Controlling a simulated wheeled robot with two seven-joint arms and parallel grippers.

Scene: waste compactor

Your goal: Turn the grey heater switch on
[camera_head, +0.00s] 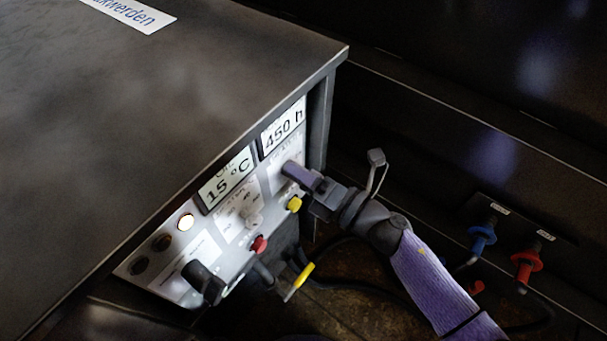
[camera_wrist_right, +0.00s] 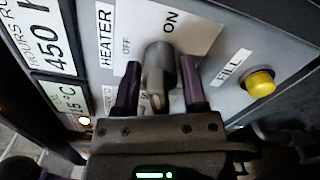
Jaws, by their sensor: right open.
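The grey heater switch (camera_wrist_right: 158,75) sits on the white HEATER plate (camera_wrist_right: 190,28) in the right wrist view, with OFF and ON printed beyond it. My right gripper (camera_wrist_right: 161,68) is open, one purple finger on each side of the switch; contact cannot be made out. In the head view, my right gripper (camera_head: 296,172) reaches the right end of the control panel and hides the heater switch. My left gripper is not in view.
A yellow button (camera_wrist_right: 260,83) labelled FILL is just right of the switch. Displays reading 15 °C (camera_head: 228,180) and 450 h (camera_head: 283,130) are above. A red button (camera_head: 259,244), a black handle (camera_head: 202,282) and a yellow-handled lever (camera_head: 299,282) are nearby.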

